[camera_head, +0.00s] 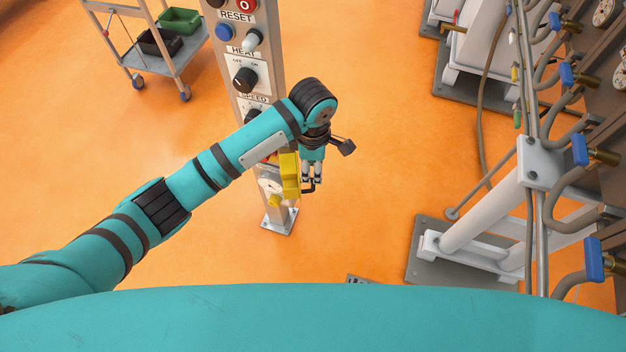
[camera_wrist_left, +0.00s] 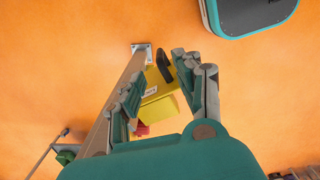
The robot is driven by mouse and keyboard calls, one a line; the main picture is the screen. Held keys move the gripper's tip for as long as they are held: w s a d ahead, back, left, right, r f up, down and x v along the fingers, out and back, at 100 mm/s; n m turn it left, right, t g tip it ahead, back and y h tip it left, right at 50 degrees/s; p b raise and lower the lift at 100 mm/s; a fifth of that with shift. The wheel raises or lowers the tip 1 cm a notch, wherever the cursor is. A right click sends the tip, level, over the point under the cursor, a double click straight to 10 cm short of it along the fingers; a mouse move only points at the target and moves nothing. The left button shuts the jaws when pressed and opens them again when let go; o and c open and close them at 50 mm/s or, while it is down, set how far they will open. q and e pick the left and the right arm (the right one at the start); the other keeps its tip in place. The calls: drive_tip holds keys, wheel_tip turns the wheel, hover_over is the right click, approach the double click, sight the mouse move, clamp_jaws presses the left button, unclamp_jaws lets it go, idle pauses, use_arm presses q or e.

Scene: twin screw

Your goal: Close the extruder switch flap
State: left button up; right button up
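The yellow switch flap (camera_head: 290,176) is low on the grey control post, standing out from its right side. A pale face (camera_head: 270,185) shows beside it; my arm partly hides this area. In the left wrist view the yellow switch box and flap (camera_wrist_left: 158,108) show between my fingers, with a black handle-like piece (camera_wrist_left: 165,66) at the far end and a bit of red below. My left gripper (camera_head: 312,172) points down just right of the flap. Its fingers are apart with nothing clearly held; I cannot tell if they touch the flap. My right gripper is out of view.
The control post (camera_head: 243,80) carries knobs and buttons above my forearm. A cart (camera_head: 165,62) with green and black bins stands at the upper left. Machine frames with pipes and blue-handled valves (camera_head: 580,150) fill the right. Orange floor lies open between.

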use_arm(q)
wheel_tip(320, 180, down, 7)
drive_tip(key=shift+r, duration=0.1)
idle(0.3)
clamp_jaws()
